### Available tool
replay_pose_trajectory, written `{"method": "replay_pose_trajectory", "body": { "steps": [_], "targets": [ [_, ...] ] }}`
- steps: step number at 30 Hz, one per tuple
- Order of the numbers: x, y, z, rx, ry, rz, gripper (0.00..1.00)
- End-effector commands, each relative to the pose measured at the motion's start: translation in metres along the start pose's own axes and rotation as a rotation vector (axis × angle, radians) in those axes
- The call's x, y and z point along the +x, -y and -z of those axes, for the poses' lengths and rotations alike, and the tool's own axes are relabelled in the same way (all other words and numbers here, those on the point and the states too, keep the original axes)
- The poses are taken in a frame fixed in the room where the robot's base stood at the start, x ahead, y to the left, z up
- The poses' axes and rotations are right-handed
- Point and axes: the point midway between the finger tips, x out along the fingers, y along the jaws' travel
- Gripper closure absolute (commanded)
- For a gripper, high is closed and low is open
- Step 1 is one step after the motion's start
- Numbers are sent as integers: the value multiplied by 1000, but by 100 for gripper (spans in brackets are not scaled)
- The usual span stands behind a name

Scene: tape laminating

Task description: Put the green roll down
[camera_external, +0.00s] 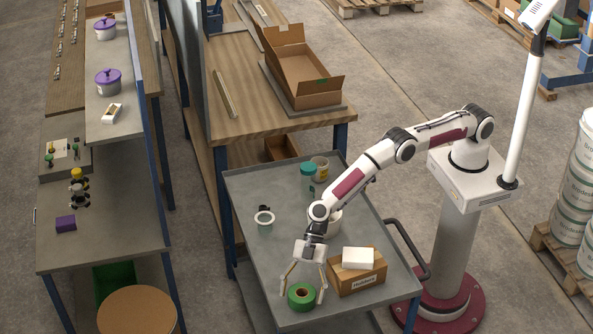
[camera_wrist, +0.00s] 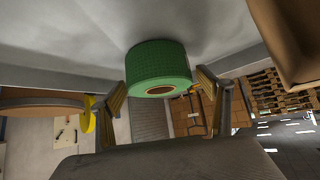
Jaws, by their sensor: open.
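The green roll (camera_external: 301,296) rests on the grey cart top (camera_external: 240,187) near its front edge, lying flat with its brown core facing up. My gripper (camera_external: 304,291) is above it with the fingers spread wide, one on each side of the roll. In the wrist view the green roll (camera_wrist: 158,69) sits between and beyond the two open fingertips (camera_wrist: 160,90), with a gap on each side. The jaws are open and hold nothing.
A cardboard box (camera_external: 356,279) with a white box (camera_external: 358,258) on top stands close to the right of my gripper. A white ring-shaped roll (camera_external: 264,218), a teal-lidded jar (camera_external: 308,172) and a can (camera_external: 320,166) stand farther back.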

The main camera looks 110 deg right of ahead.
Motion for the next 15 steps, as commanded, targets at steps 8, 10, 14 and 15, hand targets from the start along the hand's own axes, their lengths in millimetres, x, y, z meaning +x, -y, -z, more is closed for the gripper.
{"method": "replay_pose_trajectory", "body": {
  "steps": [8, 10, 14, 15],
  "targets": [
    [-9, -1, 2, 0, -1, 0, 23],
    [-12, -1, 2, 0, 0, 0, 23],
    [-20, -1, 2, 1, -1, 0, 23],
    [-22, -1, 2, 2, 0, 1, 23]
  ]
}}
